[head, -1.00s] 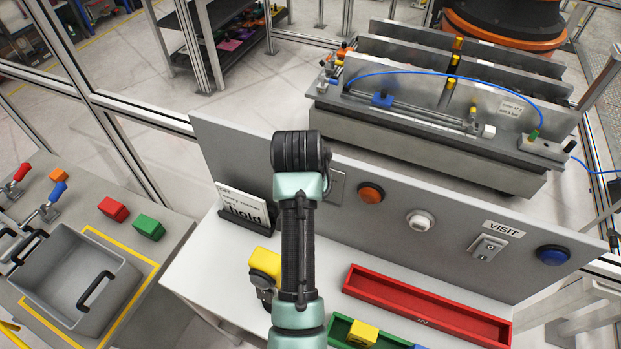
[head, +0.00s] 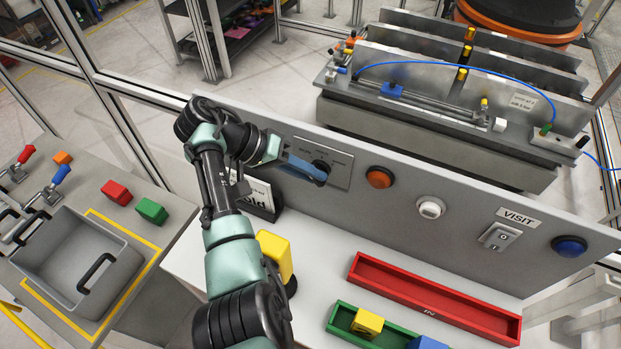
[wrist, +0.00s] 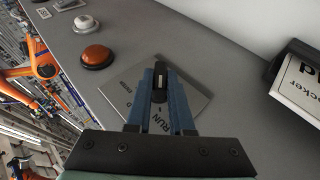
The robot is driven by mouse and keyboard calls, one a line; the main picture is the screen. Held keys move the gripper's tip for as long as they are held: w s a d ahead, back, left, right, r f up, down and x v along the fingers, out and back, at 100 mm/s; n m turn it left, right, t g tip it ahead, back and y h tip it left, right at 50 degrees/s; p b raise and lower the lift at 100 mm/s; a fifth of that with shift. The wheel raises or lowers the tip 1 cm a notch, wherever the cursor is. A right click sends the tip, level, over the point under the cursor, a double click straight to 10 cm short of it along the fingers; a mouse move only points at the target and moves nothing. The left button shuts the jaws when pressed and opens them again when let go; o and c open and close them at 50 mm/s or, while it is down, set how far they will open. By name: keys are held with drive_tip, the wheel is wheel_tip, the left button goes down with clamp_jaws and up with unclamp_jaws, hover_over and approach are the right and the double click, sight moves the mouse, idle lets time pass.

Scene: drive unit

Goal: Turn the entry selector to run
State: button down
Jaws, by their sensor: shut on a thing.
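The entry selector (head: 322,167) is a dark knob on a grey plate (head: 340,178) on the upright panel. In the wrist view the selector (wrist: 159,83) shows as a black handle with a pale mark, between my two blue fingers. The fingers hide part of the plate, and I cannot tell the exact setting.
An orange button (head: 379,178), a white button (head: 430,208), a VISIT switch (head: 499,237) and a blue button (head: 569,246) line the panel. A card holder (head: 262,208) stands below my gripper. A red tray (head: 430,300) and green tray (head: 345,325) lie on the table.

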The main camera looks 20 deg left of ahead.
drive_tip(key=shift+a+h+b, duration=0.1)
drive_tip(key=shift+h+b, duration=0.4)
drive_tip(key=shift+b, duration=0.1)
drive_tip(key=c, duration=0.8)
unclamp_jaws()
drive_tip(key=shift+s+a+r+b, duration=0.1)
drive_tip(key=shift+a+r+b, duration=0.05)
drive_tip(key=shift+a+b, duration=0.2)
drive_tip(key=p+v, duration=0.1)
drive_tip(key=v, duration=1.1)
drive_tip(key=shift+p, duration=0.4)
drive_tip(key=shift+s+a, duration=0.1)
drive_tip(key=shift+a, duration=0.1)
